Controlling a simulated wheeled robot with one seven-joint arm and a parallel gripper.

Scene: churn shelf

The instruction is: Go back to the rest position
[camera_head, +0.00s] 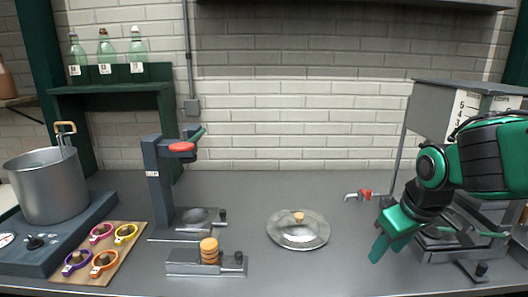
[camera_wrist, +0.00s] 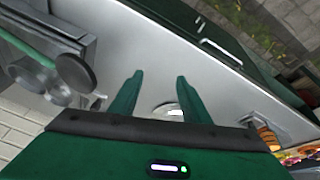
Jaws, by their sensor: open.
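My gripper (camera_head: 385,245) is at the right of the head view, green, tilted down above the grey counter (camera_head: 345,200). In the wrist view my gripper (camera_wrist: 160,80) shows two green fingers spread apart, with nothing held between them. The counter's pale surface (camera_wrist: 135,45) lies beyond the fingers in that view. A part of a round shiny thing shows between the fingers; I cannot tell what it is.
A glass lid (camera_head: 298,230) lies on the counter left of my gripper. A red-handled tap (camera_head: 365,194) and a grey tank (camera_head: 435,108) are close to my arm. A pot (camera_head: 48,185), a dark press (camera_head: 158,180) and coloured rings (camera_head: 104,262) stand left. The counter's middle back is clear.

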